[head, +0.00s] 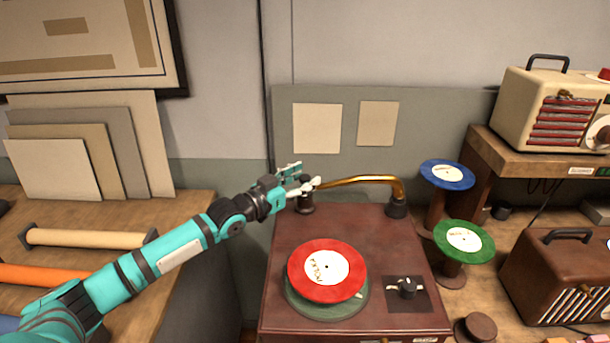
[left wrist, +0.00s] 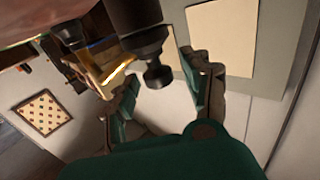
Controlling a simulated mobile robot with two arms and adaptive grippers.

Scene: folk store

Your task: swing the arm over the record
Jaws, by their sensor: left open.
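The brass tone arm (head: 360,180) runs from its dark pivot post (head: 397,207) at the back right of the brown record player (head: 385,245) to a dark head at the back left. The red record (head: 327,290) with a white label lies on the green platter (head: 315,311), in front of the arm. My left gripper (head: 302,181) is at the arm's left end, by the dark head. In the left wrist view the gripper (left wrist: 163,95) is open, and a dark knobbed piece (left wrist: 145,45) shows between its fingers. I cannot tell whether they touch. My right gripper is not in view.
A dark knob (head: 407,288) sits at the player's front right. Blue (head: 447,174) and green (head: 464,240) records rest on stands to the right. A cream radio (head: 535,110) is on the shelf. Rolls (head: 85,237) lie on the left table under my arm.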

